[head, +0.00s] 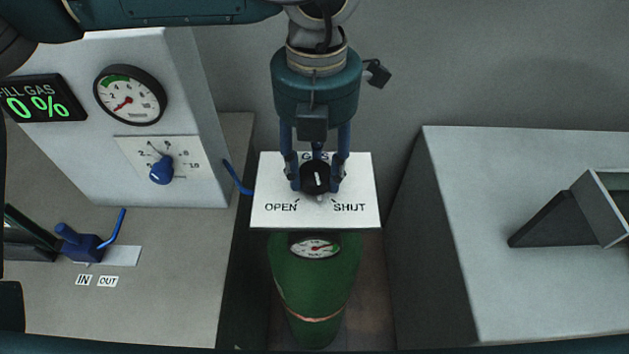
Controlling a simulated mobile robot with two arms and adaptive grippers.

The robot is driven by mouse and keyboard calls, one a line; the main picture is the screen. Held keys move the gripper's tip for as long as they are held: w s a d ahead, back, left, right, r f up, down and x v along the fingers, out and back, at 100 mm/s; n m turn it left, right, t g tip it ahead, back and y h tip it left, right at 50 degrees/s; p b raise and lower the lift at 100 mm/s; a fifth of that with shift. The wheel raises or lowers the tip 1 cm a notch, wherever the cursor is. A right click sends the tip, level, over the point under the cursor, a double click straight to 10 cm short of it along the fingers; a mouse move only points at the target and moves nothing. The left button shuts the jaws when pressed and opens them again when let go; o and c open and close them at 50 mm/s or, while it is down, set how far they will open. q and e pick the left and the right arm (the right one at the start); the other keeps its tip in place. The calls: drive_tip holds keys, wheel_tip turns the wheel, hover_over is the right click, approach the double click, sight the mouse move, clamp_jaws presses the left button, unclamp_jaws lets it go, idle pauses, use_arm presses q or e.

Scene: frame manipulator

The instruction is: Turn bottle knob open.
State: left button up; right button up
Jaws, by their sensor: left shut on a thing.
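The bottle knob (315,178) is a round black knob with a white pointer line, on a white plate (275,215) marked OPEN at left and SHUT at right. The plate stands above a green gas bottle (313,285) with a small round gauge (315,247) near its top. My left gripper (316,184) points down from above, and its blue fingers are shut on the knob from both sides. The pointer line looks near upright, tilted only slightly. The gripper hides part of the plate's upper lettering. My right gripper is not in view.
At left, a grey cabinet carries a FILL GAS display (40,99) reading 0%, a gauge (130,95) and a blue dial (161,171). A blue IN/OUT valve (85,243) sits below. At right, a grey block (440,230) bears an angled open box (600,207).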

use_arm(q)
drive_tip(key=m+b, duration=0.2)
drive_tip(key=shift+w+d+f+m+b, duration=0.1)
drive_tip(key=shift+w+d+m+b, duration=0.05)
drive_tip(key=shift+m+b, duration=0.25)
drive_tip(key=m+b, duration=0.1)
drive_tip(key=m, duration=0.1)
drive_tip(key=shift+m+b, duration=0.3)
drive_tip(key=shift+b, duration=0.1)
drive_tip(key=m+b, duration=0.1)
drive_tip(key=m, duration=0.1)
drive_tip(key=shift+m, duration=0.3)
drive_tip(key=shift+r+m+b, duration=0.2)
drive_tip(key=shift+m+b, duration=0.5)
drive_tip(key=shift+m, duration=0.8)
drive_tip(key=o, duration=1.1)
drive_tip(key=shift+c, duration=0.2)
drive_tip(key=shift+o, duration=0.5)
drive_tip(key=shift+s+d+f, duration=0.1)
drive_tip(key=shift+s+d, duration=0.1)
